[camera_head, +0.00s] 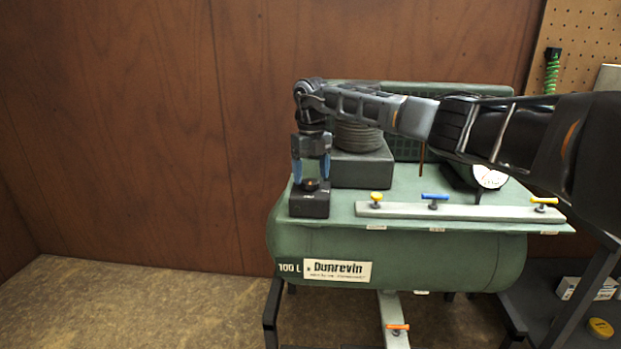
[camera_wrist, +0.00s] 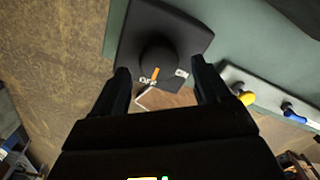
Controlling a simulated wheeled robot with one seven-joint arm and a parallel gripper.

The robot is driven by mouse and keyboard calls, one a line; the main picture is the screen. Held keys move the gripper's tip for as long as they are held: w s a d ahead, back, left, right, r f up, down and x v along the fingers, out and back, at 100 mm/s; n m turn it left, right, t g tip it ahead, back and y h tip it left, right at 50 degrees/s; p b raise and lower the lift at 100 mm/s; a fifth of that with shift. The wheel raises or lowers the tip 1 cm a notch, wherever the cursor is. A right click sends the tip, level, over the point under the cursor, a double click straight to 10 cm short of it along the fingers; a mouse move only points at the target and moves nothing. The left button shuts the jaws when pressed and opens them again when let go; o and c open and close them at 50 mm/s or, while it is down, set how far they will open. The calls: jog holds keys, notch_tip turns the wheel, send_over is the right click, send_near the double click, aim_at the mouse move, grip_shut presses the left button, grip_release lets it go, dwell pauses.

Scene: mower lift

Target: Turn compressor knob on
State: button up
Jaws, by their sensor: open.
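The green compressor (camera_head: 400,252) stands against the wooden wall. Its black switch box (camera_head: 309,204) sits at the left end of the top plate, with a round dark knob (camera_head: 311,184) on it. In the wrist view the knob (camera_wrist: 159,55) has an orange mark pointing toward a label that appears to read OFF (camera_wrist: 148,82); a second label (camera_wrist: 182,73) lies to its right. My gripper (camera_head: 311,176) points down over the box, open, with its blue-tipped fingers on either side of the knob. In the wrist view my gripper (camera_wrist: 160,85) shows dark fingers apart; contact cannot be told.
A pale rail with a yellow valve (camera_head: 376,197), a blue valve (camera_head: 435,197) and another yellow valve (camera_head: 543,201) runs along the front edge. A gauge (camera_head: 490,177) and a dark motor block (camera_head: 361,167) stand behind. Floor at left is clear.

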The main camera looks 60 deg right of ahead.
jog(key=shift+f, duration=1.05)
jog(key=c, duration=1)
